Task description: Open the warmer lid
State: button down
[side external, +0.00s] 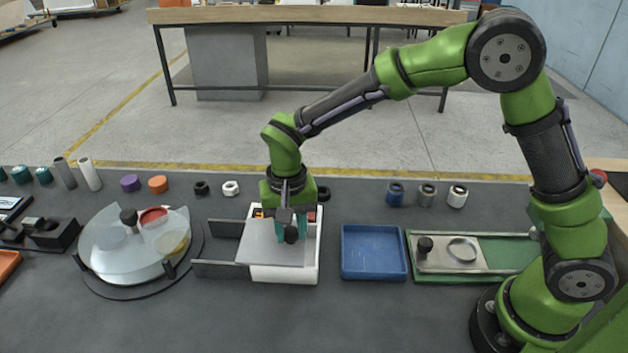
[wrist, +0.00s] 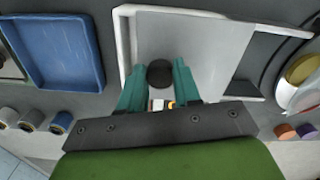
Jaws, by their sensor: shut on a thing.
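The warmer is a white box (side external: 284,274) with two dark rails (side external: 221,270) reaching out to its left in the side view. Its flat grey lid (side external: 262,250) lies over most of the box, its left edge a little past the box wall between the rails. The lid also shows in the wrist view (wrist: 195,45). A black round knob (side external: 291,237) stands on the lid, and it shows in the wrist view (wrist: 160,74). My gripper (side external: 292,229) points down with its teal fingers shut on the knob. Small coloured items show in a gap at the box's back edge.
A round turntable (side external: 137,290) with clear covers stands left of the rails. A blue tray (side external: 374,252) is close on the right, then a green base with a metal slide plate (side external: 440,262). Several small rings and cylinders line the back of the table.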

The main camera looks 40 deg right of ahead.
aim_at(256, 241)
jog(key=w+a, duration=0.5)
jog(key=shift+r, duration=0.1)
jog(key=c, duration=0.8)
grip_release()
notch_tip(256, 241, up, 17)
jog(key=shift+f, duration=0.1)
